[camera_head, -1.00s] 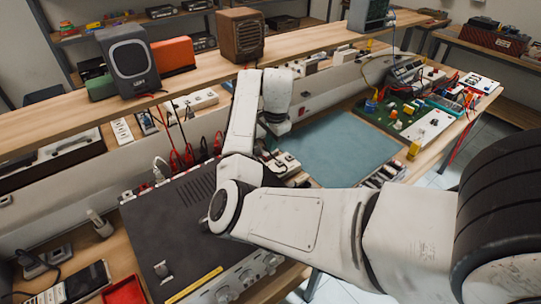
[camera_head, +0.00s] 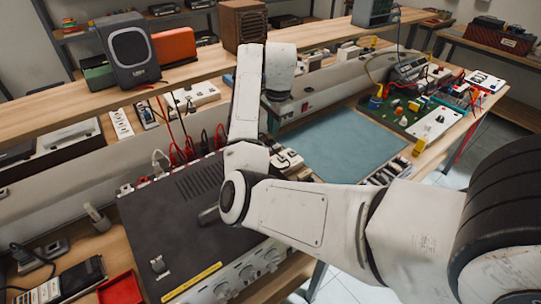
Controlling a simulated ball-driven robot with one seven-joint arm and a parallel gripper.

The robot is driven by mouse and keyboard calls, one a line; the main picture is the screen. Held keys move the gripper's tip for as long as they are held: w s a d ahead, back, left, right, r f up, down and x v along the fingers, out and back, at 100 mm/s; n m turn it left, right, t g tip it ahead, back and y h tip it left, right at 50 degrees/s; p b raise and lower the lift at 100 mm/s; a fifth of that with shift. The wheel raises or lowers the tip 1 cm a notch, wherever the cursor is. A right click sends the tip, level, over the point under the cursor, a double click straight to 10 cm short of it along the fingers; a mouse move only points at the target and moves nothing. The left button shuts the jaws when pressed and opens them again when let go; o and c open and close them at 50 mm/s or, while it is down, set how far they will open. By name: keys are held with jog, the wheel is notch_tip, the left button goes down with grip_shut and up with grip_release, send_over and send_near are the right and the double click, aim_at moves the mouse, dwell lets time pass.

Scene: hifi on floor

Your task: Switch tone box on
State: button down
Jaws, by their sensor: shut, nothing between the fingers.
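No label marks the tone box. A wide dark-topped box (camera_head: 165,225) with a light front panel of knobs stands on the bench at lower left; I cannot tell whether it is the tone box. Its back edge and right part are partly covered by my arm. A small red switch (camera_head: 305,107) sits on the grey panel behind the teal mat; what it belongs to is unclear. My arm reaches in from the right, bends over the dark box, and rises toward the shelf. My gripper's fingers are hidden behind the arm.
A dark speaker (camera_head: 128,52), an orange box (camera_head: 174,46) and a brown wooden box (camera_head: 242,26) stand on the shelf. Red and white cables run behind the dark box. The teal mat (camera_head: 340,145) is clear. A green circuit board (camera_head: 405,108) lies beyond it.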

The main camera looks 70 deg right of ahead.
jog(key=shift+w, duration=0.15)
jog(key=shift+f, duration=0.1)
jog(key=f, duration=0.4)
jog(key=w+f, duration=0.1)
jog(key=f, duration=0.4)
jog(key=d+f, duration=0.1)
jog(key=f, duration=0.3)
jog(key=shift+w+f, duration=0.2)
jog(key=shift+f, duration=0.2)
jog(key=shift+f, duration=0.2)
jog(key=shift+s+a+p, duration=0.1)
jog(key=shift+p, duration=0.3)
jog(key=shift+s+a+r+p, duration=0.25)
jog(key=shift+s+p, duration=0.25)
jog(key=shift+p, duration=0.25)
